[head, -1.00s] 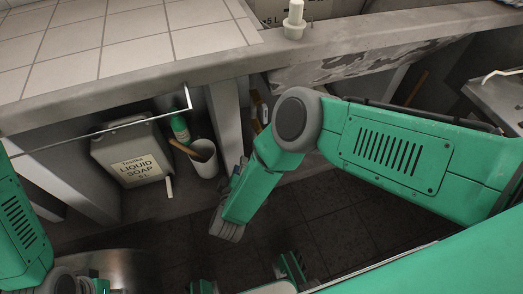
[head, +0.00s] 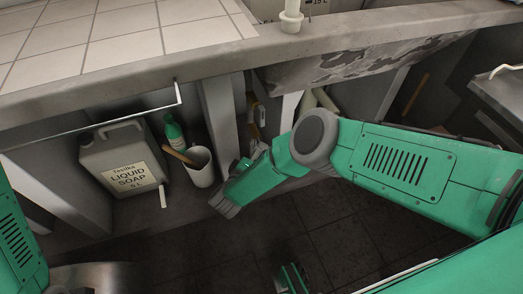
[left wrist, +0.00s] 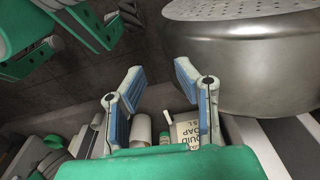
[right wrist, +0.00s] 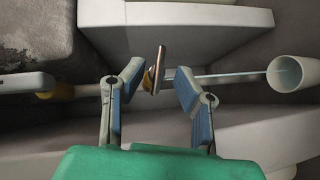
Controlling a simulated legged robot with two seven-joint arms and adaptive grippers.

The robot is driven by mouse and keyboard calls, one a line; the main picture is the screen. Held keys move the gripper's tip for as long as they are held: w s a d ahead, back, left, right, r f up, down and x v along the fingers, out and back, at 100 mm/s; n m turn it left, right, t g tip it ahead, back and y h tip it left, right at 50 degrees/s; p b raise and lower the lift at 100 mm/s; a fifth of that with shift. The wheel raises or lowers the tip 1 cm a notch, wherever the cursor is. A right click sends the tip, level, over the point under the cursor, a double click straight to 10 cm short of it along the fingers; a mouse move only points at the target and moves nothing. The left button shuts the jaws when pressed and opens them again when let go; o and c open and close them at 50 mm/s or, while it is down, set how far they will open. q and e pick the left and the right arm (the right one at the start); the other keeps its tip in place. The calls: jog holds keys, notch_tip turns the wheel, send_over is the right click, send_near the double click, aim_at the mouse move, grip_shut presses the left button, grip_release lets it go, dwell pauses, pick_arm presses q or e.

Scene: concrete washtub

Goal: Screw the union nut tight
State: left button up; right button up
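I cannot pick out the union nut for certain in any view. In the head view, a white pipe-like piece (head: 287,112) and a yellow piece (head: 261,114) show under the tub, partly behind my right arm. My right gripper (head: 258,153) is near them, partly hidden by its own wrist. In the right wrist view its fingers (right wrist: 158,72) are apart, with a brown and yellow piece (right wrist: 154,76) seen between them; contact is unclear. My left gripper (left wrist: 158,70) is open and empty in the left wrist view; its fingers are out of sight in the head view.
A liquid soap jug (head: 118,160), a green bottle (head: 173,130) and a white cup (head: 200,168) stand under the counter. A metal rail (head: 95,133) crosses before them. A steel drum-like thing (left wrist: 245,65) is close to my left gripper. Dark tiled floor (head: 335,235) is clear.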

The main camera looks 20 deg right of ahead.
jog(key=shift+x, duration=1.05)
jog(key=shift+r, duration=0.1)
grip_shut()
